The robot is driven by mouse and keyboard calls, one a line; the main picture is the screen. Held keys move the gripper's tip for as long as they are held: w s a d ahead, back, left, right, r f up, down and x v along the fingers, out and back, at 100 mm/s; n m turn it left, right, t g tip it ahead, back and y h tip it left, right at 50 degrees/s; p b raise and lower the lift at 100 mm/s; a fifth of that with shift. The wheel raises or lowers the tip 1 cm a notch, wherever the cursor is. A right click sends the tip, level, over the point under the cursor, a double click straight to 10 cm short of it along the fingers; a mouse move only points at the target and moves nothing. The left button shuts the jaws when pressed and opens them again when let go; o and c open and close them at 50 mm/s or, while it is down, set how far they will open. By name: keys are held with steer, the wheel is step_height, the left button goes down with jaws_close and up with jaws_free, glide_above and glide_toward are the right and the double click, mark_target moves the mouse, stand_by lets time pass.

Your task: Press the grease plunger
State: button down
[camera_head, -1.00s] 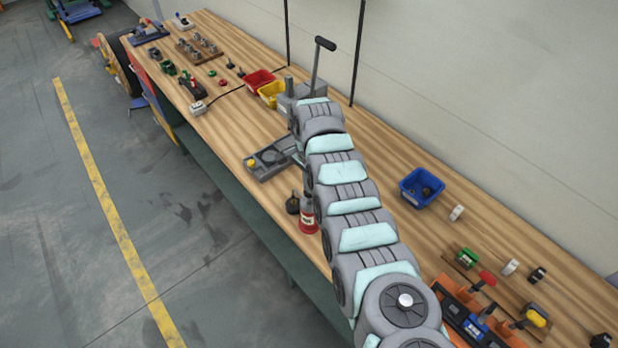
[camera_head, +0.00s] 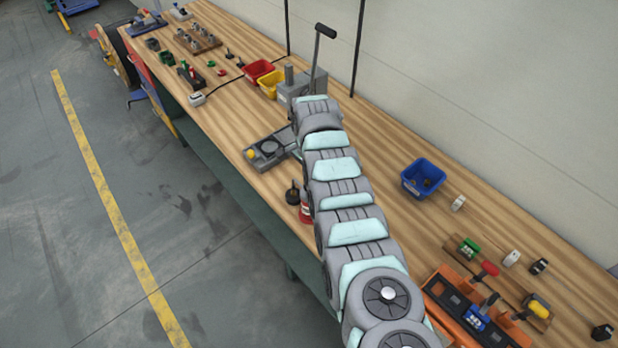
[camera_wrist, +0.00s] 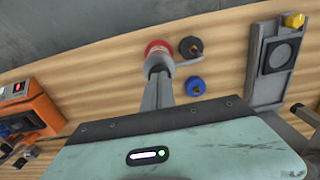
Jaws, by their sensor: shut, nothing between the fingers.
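A red container with a pale band and a grey top stands near the table's front edge in the head view (camera_head: 305,214), partly hidden by my arm. It looks like the grease plunger's pot, but I cannot be sure. In the wrist view the red container (camera_wrist: 157,47) lies just beyond the tips of my gripper (camera_wrist: 159,70). My gripper is shut and empty, pointing down at it. The fingers cover part of its top, and I cannot tell whether they touch it. In the head view my gripper is hidden behind my arm.
A black oiler (camera_wrist: 191,47) and a blue round cap (camera_wrist: 195,87) sit close beside the red container. A grey fixture with a yellow knob (camera_head: 268,150) is nearby. A lever machine (camera_head: 299,85), a blue bin (camera_head: 423,178) and an orange toolbox (camera_head: 470,318) also stand on the bench.

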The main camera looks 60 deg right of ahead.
steer(key=shift+s+a+f, duration=0.1)
steer(key=shift+f, duration=0.05)
step_height(320, 180, up, 14)
steer(key=shift+r+p, duration=0.2)
steer(key=shift+p, duration=0.2)
stand_by(0.7)
steer(key=shift+r, duration=1.3)
steer(key=shift+f, duration=0.1)
step_height(320, 180, down, 14)
steer(key=shift+r+p, duration=0.1)
steer(key=shift+p, duration=0.5)
